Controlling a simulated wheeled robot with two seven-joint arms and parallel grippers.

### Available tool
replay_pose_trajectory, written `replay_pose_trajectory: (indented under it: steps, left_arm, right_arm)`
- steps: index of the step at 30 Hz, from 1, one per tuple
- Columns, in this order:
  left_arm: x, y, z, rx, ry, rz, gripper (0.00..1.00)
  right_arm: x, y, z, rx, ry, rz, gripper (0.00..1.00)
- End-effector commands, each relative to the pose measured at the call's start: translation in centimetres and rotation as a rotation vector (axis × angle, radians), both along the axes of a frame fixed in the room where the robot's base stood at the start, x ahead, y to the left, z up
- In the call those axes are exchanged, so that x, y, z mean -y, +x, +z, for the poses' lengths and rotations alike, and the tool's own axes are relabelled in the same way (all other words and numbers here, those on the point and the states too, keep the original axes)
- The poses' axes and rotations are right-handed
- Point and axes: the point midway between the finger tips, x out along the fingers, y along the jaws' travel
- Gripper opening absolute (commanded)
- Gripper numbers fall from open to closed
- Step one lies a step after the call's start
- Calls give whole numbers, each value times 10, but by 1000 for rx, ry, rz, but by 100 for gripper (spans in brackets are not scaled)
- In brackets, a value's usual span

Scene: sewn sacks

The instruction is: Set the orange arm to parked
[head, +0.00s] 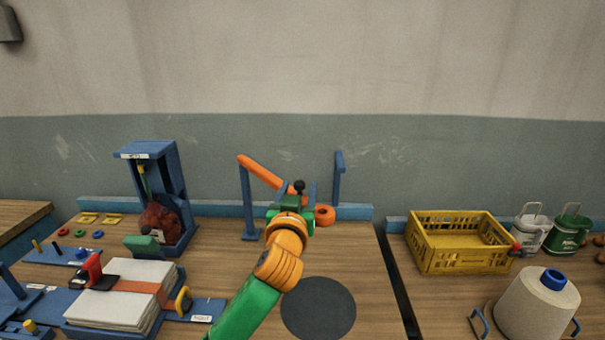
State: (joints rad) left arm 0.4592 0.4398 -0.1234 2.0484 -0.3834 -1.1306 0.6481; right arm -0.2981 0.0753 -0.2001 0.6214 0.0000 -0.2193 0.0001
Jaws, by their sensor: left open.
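The orange arm (261,172) is a bar that slopes down to the right, from the top of a blue post (248,205) towards my left gripper. A black knob (299,186) shows just above the gripper. An orange round part (325,214) shows to the right of the gripper. A second blue post (338,180) stands further right. My left gripper (298,195) is open and over the lower end of the bar. It hides that end, and I cannot tell whether it touches the bar or knob. My right gripper is not in view.
A dark round mat (318,308) lies in front. A blue frame with a dark red sack (162,220) and a stack of white sheets (120,293) stand left. A yellow crate (430,257) and a thread cone (537,305) stand right, past a dark gap.

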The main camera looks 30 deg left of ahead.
Motion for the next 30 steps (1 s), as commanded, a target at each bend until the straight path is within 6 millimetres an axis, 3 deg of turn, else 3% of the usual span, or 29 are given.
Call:
replay_pose_trajectory:
  steps: [9, 20, 22, 27, 30]
  left_arm:
    - [-21, 41, 2, -3, 1, 2, 61]
    - [-25, 48, 0, -2, 0, 0, 61]
    - [-24, 48, 0, -2, 0, 0, 50]
    - [-24, 47, 0, -2, 0, 0, 4]
    - [-24, 47, 0, -2, 0, 0, 0]
  right_arm:
    - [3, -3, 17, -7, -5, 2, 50]
    - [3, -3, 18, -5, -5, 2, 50]
    - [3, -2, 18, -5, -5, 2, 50]
    - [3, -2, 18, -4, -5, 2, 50]
    - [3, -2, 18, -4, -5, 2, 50]
